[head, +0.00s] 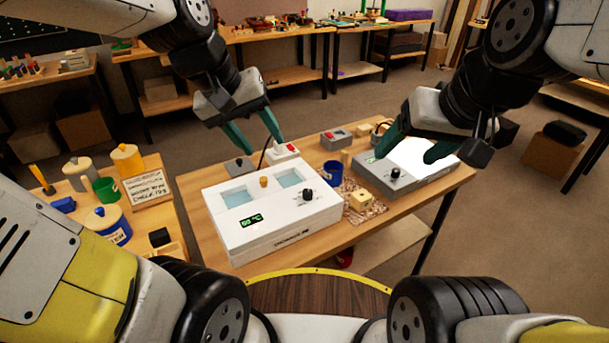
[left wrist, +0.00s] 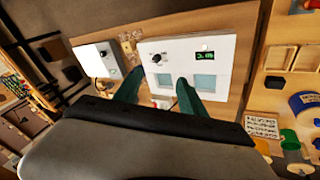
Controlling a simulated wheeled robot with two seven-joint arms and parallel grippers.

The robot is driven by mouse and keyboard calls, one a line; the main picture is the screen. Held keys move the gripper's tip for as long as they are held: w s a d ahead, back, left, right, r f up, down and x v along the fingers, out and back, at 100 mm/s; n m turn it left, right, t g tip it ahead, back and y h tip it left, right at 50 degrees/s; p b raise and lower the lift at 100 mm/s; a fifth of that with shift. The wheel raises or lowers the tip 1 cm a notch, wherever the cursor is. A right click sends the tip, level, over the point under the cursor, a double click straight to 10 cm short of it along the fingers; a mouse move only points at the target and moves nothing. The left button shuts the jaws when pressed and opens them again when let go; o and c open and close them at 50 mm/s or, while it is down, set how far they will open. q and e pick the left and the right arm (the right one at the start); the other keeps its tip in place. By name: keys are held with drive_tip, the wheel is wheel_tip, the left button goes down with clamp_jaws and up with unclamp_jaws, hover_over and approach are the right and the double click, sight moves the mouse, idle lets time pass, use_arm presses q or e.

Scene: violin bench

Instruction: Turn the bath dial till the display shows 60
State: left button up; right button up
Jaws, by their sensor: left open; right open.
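The white bath (head: 270,238) stands on the bench with two water-filled wells in its top. Its black dial (head: 308,195) is at the right of the top, and its green display (head: 251,220) is at the front left; the digits are too small to read surely. The left wrist view also shows the dial (left wrist: 156,59) and the display (left wrist: 205,54). My left gripper (head: 266,149) is open and empty above the back of the bath, apart from the dial; its fingers show in the left wrist view (left wrist: 160,77). My right gripper (head: 403,159) is open and empty above the grey device.
A grey device (head: 428,182) with its own black knob (head: 396,174) stands right of the bath. Between them are a blue cup (head: 333,173) and a pale yellow block (head: 360,200). A white box with a red switch (head: 285,151) is behind the bath. Jars (head: 108,224) crowd the left table.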

use_arm(q)
drive_tip(key=w+d+f+n+g, duration=0.3)
drive_tip(key=w+d+f+n, duration=0.15)
drive_tip(key=w+f, duration=0.35)
drive_tip(key=n+y, duration=0.3)
hover_over(307, 190)
drive_tip(key=shift+g, duration=0.4)
wheel_tip(307, 190, down, 8)
drive_tip(key=shift+s+f, duration=0.15)
drive_tip(key=shift+f, duration=0.05)
wheel_tip(307, 190, down, 8)
drive_tip(key=shift+r, duration=0.1)
clamp_jaws()
